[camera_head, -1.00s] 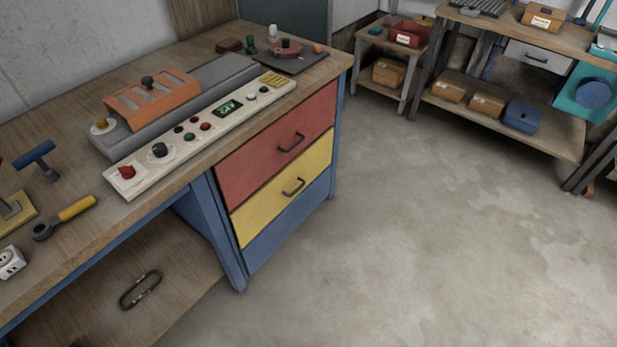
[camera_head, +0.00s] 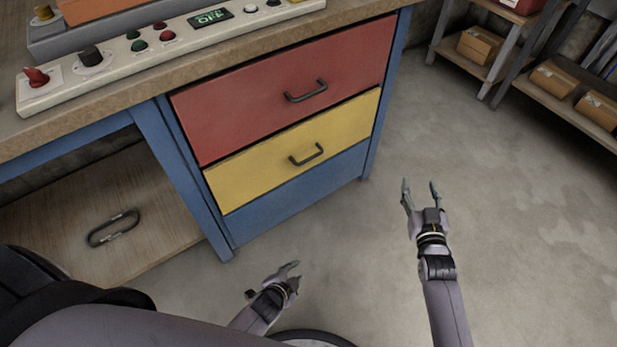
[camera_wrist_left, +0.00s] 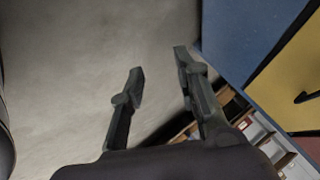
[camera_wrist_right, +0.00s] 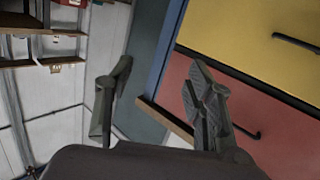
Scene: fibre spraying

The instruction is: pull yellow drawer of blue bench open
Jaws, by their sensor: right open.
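The yellow drawer (camera_head: 292,150) of the blue bench (camera_head: 296,201) is shut, below a shut red drawer (camera_head: 290,86). It has a dark handle (camera_head: 307,156) at its middle. My right gripper (camera_head: 421,190) is open and empty, to the right of the bench. In the right wrist view, the yellow drawer (camera_wrist_right: 250,40) and its handle (camera_wrist_right: 297,43) are at upper right, apart from the fingers. My left gripper (camera_head: 286,270) is low in front of the bench, below the drawer. The left wrist view shows its fingers (camera_wrist_left: 158,75) apart with nothing between them.
A control panel (camera_head: 165,45) lies on the wooden bench top. A dark carabiner-shaped ring (camera_head: 113,228) lies on the lower shelf (camera_head: 60,225) at left. Shelves with boxes (camera_head: 480,45) stand at the back right. The floor (camera_head: 530,240) right of the bench is clear.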

